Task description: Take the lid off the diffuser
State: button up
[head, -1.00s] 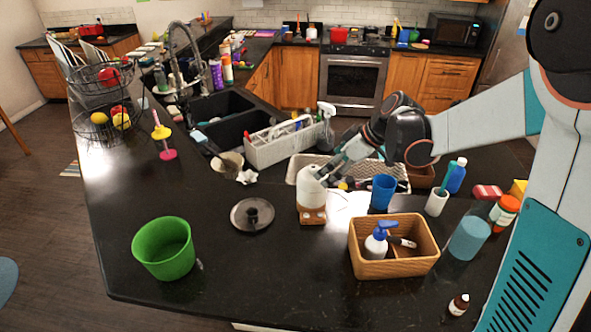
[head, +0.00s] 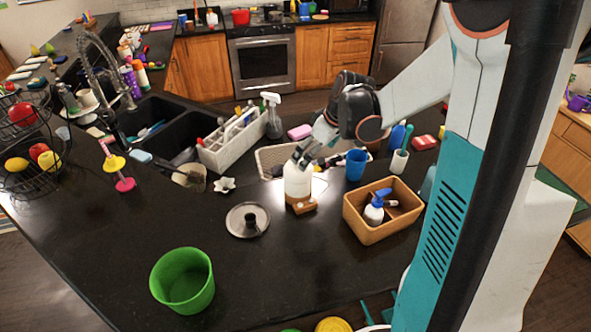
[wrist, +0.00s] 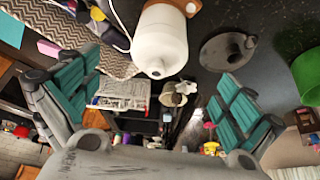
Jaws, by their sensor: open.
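The diffuser stands upright on the black counter, with a white domed lid (head: 297,180) over a brown wooden base (head: 303,207). In the wrist view the white lid (wrist: 160,42) shows at top centre with the small hole in its tip facing me, and part of the wooden base (wrist: 187,6) shows behind it. My gripper (head: 307,157) is at the top of the lid, just behind it in the head view. In the wrist view my gripper (wrist: 155,100) has its teal fingers spread wide, with nothing between them. I cannot tell whether a finger touches the lid.
A round metal lid (head: 248,220) lies left of the diffuser, and a green bucket (head: 182,280) stands nearer the front. A wicker basket (head: 383,210) with a pump bottle and a blue cup (head: 356,165) are close on the right. A white caddy (head: 233,140) stands behind.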

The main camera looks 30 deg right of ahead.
aim_at(307, 170)
jog(key=x, duration=0.4)
jog(key=shift+w+a+f, duration=0.15)
jog(key=shift+f, duration=0.15)
jog(key=w+f, duration=0.1)
jog(key=w+a+f+p, duration=0.1)
jog(key=f, duration=0.1)
jog(key=shift+w+f, duration=0.15)
jog(key=shift+w, duration=0.05)
jog(key=shift+w+a+f, duration=0.1)
jog(key=shift+f, duration=0.5)
jog(key=c, duration=1.1)
